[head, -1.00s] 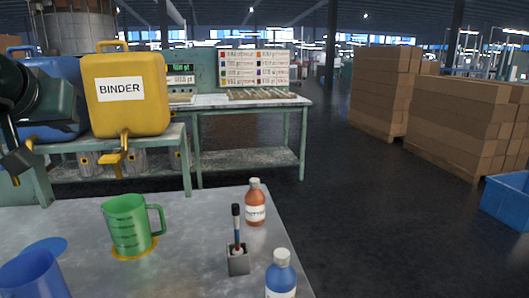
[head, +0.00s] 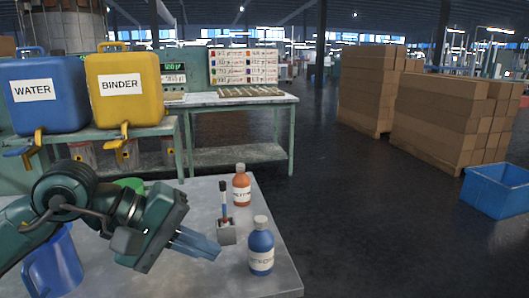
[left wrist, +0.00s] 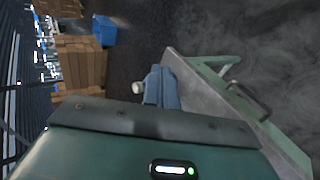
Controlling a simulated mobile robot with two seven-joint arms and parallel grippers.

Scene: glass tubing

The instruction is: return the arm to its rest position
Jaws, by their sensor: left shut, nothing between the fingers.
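My left gripper (head: 199,245) reaches over the table in the head view, fingers pointing right. It is shut and empty, beside the small grey holder and left of the blue bottle. In the left wrist view its closed fingers (left wrist: 161,88) show above the table edge. My left arm hides most of the green jug (head: 130,184), of which only the top shows, and part of the blue jug (head: 55,268) at the lower left. My right gripper is not in view.
On the table (head: 262,283) stand an orange-brown bottle (head: 241,188), a blue bottle (head: 261,250) and a grey holder (head: 226,233) with a brush-like tool. Behind are the WATER tank (head: 45,110) and BINDER tank (head: 130,108). Open floor lies right, before cartons (head: 440,120) and a blue bin (head: 495,190).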

